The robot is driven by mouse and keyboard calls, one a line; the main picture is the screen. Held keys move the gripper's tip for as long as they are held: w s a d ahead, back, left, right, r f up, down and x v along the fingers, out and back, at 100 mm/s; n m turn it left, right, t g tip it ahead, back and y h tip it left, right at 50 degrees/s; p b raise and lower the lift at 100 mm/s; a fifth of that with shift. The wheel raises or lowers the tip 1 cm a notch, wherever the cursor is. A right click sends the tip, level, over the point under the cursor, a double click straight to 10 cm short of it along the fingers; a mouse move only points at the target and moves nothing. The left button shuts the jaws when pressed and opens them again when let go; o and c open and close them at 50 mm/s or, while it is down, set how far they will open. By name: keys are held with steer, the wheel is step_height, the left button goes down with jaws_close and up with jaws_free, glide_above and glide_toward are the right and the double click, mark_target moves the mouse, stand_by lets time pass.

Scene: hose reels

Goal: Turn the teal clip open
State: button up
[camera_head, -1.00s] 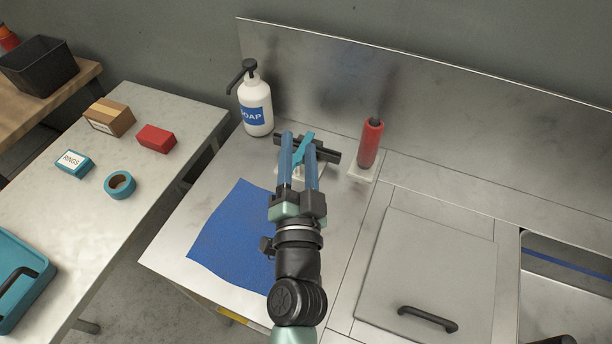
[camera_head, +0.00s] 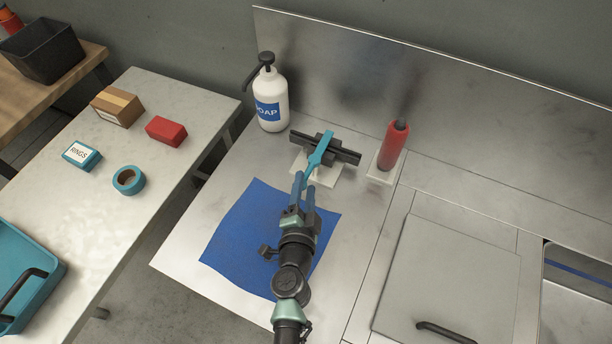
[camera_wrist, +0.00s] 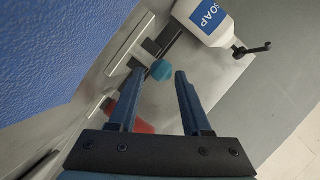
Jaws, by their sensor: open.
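The teal clip (camera_head: 319,152) is a narrow lever lying slantwise across a dark bar (camera_head: 345,154) on a pale base plate (camera_head: 326,181). Its near end points down-left towards my gripper. My gripper (camera_head: 304,178) is open and empty, just in front of the clip's near end and over the cloth's far edge. In the wrist view the clip (camera_wrist: 162,70) shows as a rounded teal end between and beyond my fingertips. I cannot tell how far it stands from them.
A soap bottle (camera_head: 271,100) stands behind left of the bar. A red cylinder (camera_head: 393,146) stands upright to the right. A blue cloth (camera_head: 240,238) lies flat in front. A lidded panel (camera_head: 450,275) is at right. A side table (camera_head: 130,225) holds small items.

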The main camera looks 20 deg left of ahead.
mark_target(316, 158)
steer(key=shift+b+x, duration=0.35)
steer(key=shift+x, duration=1.5)
steer(key=shift+c, duration=0.2)
jaws_close()
